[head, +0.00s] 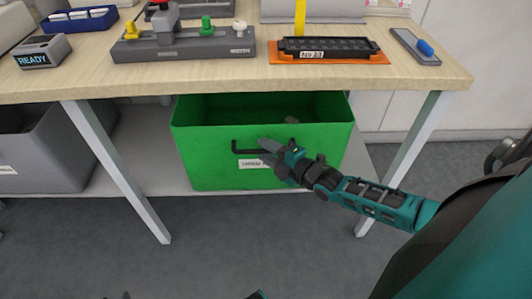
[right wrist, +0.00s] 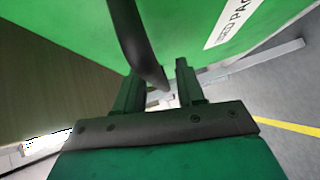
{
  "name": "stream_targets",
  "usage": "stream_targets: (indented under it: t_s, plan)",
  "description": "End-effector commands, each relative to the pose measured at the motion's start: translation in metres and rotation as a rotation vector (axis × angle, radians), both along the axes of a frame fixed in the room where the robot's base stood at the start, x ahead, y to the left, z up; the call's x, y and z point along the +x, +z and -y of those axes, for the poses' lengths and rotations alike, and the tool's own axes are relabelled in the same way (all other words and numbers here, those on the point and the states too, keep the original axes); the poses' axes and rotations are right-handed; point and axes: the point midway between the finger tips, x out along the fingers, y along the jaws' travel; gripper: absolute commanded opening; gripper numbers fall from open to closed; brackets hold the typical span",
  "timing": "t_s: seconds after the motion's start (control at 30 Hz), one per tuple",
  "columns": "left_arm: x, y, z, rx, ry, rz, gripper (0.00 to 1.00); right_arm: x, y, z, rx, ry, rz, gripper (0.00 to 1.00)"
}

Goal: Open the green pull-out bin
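The green bin (head: 210,165) sits on the low shelf under the table, with its front near the shelf's front edge. My right gripper (head: 268,150) is at the handle's right part. In the right wrist view, the black handle (right wrist: 135,45) reaches down between the two spread fingers (right wrist: 160,88), with gaps beside it; the gripper looks open around it.
The wooden table (head: 215,77) stands over the bin on light metal legs (head: 118,172) at either side. A grey bin (head: 55,150) is on the shelf to the left. Fixtures and a black tray on an orange base (head: 380,58) are on the tabletop. The grey floor in front is clear.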

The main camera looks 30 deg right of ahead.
Motion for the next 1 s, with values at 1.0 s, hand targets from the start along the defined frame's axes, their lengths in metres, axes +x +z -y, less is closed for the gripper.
stream_targets:
  t_s: [1.0]
  plan:
    - [0.0023, -0.0004, -0.0017, 0.005, -0.002, 0.005, 0.33, 0.0046, -0.0008, -0.0014, 0.000, 0.000, -0.001, 0.00]
